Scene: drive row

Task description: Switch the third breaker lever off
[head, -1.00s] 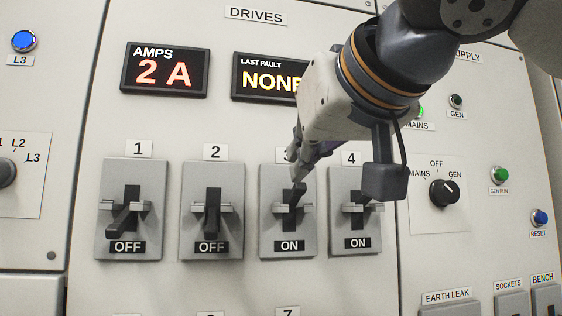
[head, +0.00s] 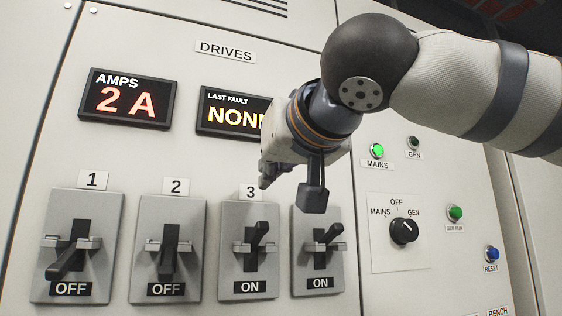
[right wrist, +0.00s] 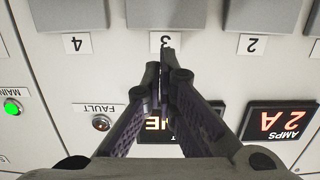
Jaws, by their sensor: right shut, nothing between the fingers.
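The third breaker (head: 249,262) is a grey plate with a black lever (head: 258,236) pointing up and a sign reading ON. Its label 3 sits above it. My right gripper (head: 268,178) is shut and empty, in front of the panel just above and right of label 3, apart from the lever. My left gripper is not in view.
Breakers 1 (head: 77,250) and 2 (head: 168,255) read OFF with levers down. Breaker 4 (head: 318,255) reads ON, lever up, close beside the third. The AMPS display (head: 128,98) reads 2 A. The fault display (head: 228,112) is partly hidden by my gripper. A rotary switch (head: 404,231) is at right.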

